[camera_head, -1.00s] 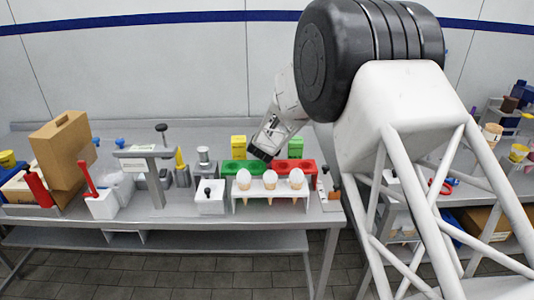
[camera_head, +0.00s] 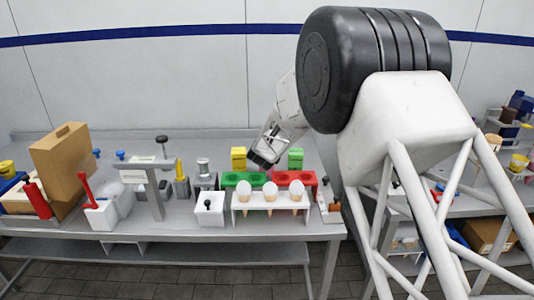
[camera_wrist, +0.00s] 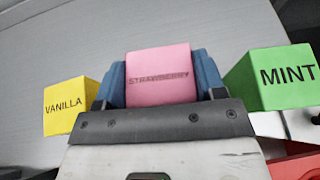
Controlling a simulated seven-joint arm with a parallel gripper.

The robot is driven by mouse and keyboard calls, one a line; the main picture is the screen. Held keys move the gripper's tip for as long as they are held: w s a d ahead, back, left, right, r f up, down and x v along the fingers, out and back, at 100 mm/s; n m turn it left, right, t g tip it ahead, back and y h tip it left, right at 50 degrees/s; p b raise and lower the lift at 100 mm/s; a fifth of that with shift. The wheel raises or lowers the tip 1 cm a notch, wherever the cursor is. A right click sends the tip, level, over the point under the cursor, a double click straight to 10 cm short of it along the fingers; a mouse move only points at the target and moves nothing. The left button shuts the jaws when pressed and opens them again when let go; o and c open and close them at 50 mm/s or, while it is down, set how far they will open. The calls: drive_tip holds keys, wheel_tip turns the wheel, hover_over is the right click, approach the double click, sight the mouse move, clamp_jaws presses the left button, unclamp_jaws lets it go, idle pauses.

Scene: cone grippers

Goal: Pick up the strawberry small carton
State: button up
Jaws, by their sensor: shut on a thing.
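The strawberry small carton (camera_wrist: 158,76) is a pink box with "STRAWBERRY" on its face, in the middle of the wrist view. My gripper (camera_wrist: 160,85) has its blue fingers pressed on the carton's left and right sides. In the head view my gripper (camera_head: 262,158) is over the back of the table, between a yellow and a green carton. The strawberry carton is hidden behind the gripper there, and I cannot tell whether it is clear of the table.
The yellow vanilla carton (camera_wrist: 70,105) is close on the left and the green mint carton (camera_wrist: 275,78) close on the right. A cone stand (camera_head: 270,205) and green (camera_head: 243,179) and red (camera_head: 296,179) trays are in front. A tall cardboard box (camera_head: 62,165) stands far left.

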wheel_tip(320, 180, up, 8)
drive_tip(key=shift+r, duration=0.15)
idle(0.3)
idle(0.3)
